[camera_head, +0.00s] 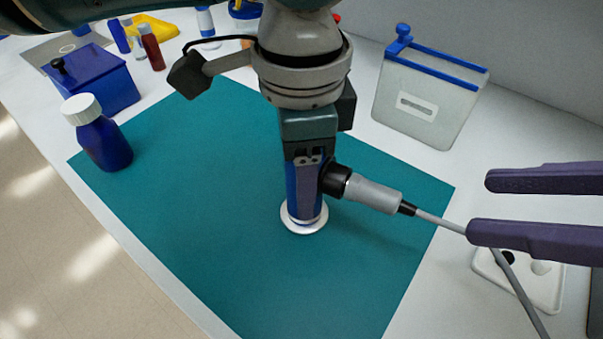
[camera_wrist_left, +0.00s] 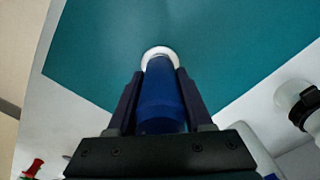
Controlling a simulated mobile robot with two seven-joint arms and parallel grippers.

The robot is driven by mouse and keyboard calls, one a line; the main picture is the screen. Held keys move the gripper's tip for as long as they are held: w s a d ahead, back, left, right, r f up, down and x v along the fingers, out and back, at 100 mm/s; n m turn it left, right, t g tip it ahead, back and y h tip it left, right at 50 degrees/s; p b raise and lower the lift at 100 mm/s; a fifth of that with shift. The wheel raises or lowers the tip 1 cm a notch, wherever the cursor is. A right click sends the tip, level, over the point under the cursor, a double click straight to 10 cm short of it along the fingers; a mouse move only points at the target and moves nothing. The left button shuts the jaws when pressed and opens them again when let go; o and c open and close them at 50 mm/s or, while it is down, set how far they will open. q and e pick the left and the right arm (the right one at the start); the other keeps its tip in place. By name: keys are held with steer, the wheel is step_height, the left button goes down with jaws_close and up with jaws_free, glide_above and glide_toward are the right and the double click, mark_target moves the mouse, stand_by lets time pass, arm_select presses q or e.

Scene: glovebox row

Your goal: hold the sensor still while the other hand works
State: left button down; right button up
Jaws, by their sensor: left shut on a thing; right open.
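The sensor is a blue upright cylinder (camera_head: 294,190) with a white round foot (camera_head: 304,218) on the teal mat (camera_head: 220,200). My left gripper (camera_head: 307,195) comes down from above and is shut on it. In the left wrist view the blue body (camera_wrist_left: 160,95) sits between the two dark fingers (camera_wrist_left: 158,85). A grey cable plug (camera_head: 372,193) with a black collar meets the sensor's right side; how far it is seated cannot be told. Its grey cable (camera_head: 440,222) runs right to the lower finger of my right gripper (camera_head: 478,207), which is open with nothing between its fingertips.
A blue bottle (camera_head: 104,143) with a white cap and a blue box (camera_head: 95,82) stand left. A clear bin (camera_head: 425,95) with blue trim stands behind right. A white tray (camera_head: 535,285) lies under the right gripper. The mat's front is clear.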

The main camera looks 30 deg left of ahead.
mark_target(384, 207)
steer(key=shift+o, duration=0.4)
steer(key=shift+o, duration=0.9)
steer(key=f, duration=0.2)
steer(key=s+f+t+h, duration=0.1)
steer(key=f, duration=0.1)
steer(key=s+a+f+t+h, duration=0.1)
steer(key=f, duration=0.1)
steer(key=shift+f, duration=0.35)
steer(key=s+f+t, duration=0.1)
steer(key=s+f+t+h, duration=0.1)
steer(key=shift+a+f, duration=0.2)
steer(key=shift+f, duration=0.2)
steer(key=s+t, duration=0.1)
steer(key=s+r+t+h, duration=0.1)
steer(key=s+a+n+t, duration=0.1)
steer(key=shift+s+r+t+h, duration=0.2)
steer(key=shift+r+t+h, duration=0.05)
steer(key=shift+t+h, duration=0.15)
steer(key=s+a+r+n+t, duration=0.1)
steer(key=s+r+n+t, duration=0.15)
steer(key=r, duration=0.35)
steer(key=shift+t, duration=0.25)
steer(key=x, duration=1.1)
steer(key=shift+a, duration=0.15)
